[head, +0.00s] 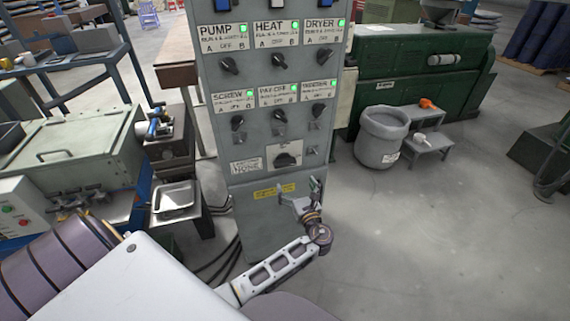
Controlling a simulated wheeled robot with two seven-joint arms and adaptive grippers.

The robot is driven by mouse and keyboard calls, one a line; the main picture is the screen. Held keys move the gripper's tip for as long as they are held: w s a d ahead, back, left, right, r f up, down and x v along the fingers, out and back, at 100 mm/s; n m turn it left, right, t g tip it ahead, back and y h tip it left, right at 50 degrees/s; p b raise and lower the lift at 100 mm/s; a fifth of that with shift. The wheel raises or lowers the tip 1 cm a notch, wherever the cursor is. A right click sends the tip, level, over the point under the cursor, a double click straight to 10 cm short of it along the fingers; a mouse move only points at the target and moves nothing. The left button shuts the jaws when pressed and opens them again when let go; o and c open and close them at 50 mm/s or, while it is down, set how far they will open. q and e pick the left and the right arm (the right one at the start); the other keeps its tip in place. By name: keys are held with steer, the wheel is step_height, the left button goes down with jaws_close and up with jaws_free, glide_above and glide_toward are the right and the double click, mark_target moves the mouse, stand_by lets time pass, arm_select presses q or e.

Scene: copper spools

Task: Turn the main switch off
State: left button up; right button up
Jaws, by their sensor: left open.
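A grey control cabinet (215,130) stands in front of me in the head view. Low on its face, below two rows of smaller knobs, is a larger black rotary switch (285,160) on a pale plate; it looks like the main switch. Its exact setting is too small to read. My left gripper (314,188) is open and empty, just below and to the right of this switch, apart from it and close to the cabinet face. My left wrist hides part of the lower cabinet. My right gripper is not in view.
Smaller knobs labelled PUMP (229,65), HEAT (278,62) and DRYER (324,58) sit higher, with green lamps lit. A metal tray (174,198) on a stand is left of the cabinet. A grey bin (380,137) stands right. Floor at right front is clear.

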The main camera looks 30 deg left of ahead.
mark_target(286, 165)
arm_select(q)
steer(key=x, duration=1.1)
steer(key=shift+w+a+p, duration=0.15)
steer(key=shift+p, duration=0.2)
steer(key=shift+w+a, duration=0.4)
steer(key=shift+a, duration=0.05)
steer(key=shift+w+a, duration=0.1)
steer(key=shift+a, duration=0.05)
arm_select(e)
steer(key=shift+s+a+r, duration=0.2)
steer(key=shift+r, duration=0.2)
arm_select(q)
steer(key=c, duration=0.9)
steer(key=shift+c, duration=0.2)
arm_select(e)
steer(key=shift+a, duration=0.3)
